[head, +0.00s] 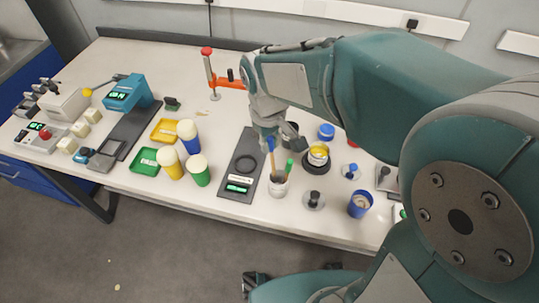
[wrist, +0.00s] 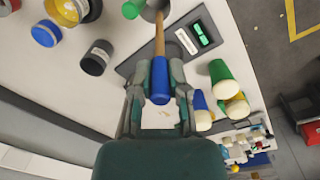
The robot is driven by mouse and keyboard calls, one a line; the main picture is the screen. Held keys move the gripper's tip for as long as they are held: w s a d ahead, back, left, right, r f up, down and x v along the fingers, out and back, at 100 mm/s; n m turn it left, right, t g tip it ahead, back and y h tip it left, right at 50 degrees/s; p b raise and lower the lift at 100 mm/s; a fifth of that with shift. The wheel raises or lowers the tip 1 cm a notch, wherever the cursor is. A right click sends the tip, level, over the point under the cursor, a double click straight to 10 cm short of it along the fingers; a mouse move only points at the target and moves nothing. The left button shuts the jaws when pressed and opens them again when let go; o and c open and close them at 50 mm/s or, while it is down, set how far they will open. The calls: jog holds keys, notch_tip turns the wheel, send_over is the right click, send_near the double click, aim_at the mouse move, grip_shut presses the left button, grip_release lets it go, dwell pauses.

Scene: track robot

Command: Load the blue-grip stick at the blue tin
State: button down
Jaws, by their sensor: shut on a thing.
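My gripper (head: 268,140) is shut on the blue grip of a stick (wrist: 159,82). The stick's wooden shaft runs from the grip to a small grey-white pot (head: 278,184), and its lower end is hidden at the pot. A green-grip stick (head: 289,167) stands in the same pot; its green grip (wrist: 132,9) also shows in the wrist view. A blue-topped tin (head: 326,132) stands behind and right of my gripper; it also shows in the wrist view (wrist: 45,34). An open blue container (head: 360,204) stands at the front right.
A yellow tin (head: 318,154) in a dark holder and a black pot (wrist: 96,57) stand near my gripper. A dark scale (head: 243,168) is left of the pot. Several coloured cups (head: 188,135) stand further left. Small weights with knobs (head: 313,200) stand at the right. My arm covers the far right.

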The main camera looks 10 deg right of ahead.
notch_tip(320, 180, up, 2)
jog(key=shift+r, duration=0.2)
jog(key=w+d+t+h, duration=0.2)
jog(key=w+d+t, duration=0.1)
jog(key=w+d, duration=1.3)
notch_tip(320, 180, down, 6)
jog(key=shift+s+d, duration=0.4)
jog(key=shift+d, duration=0.05)
jog(key=shift+f, duration=0.6)
dwell(0.6)
notch_tip(320, 180, up, 7)
dwell(1.0)
dwell(0.4)
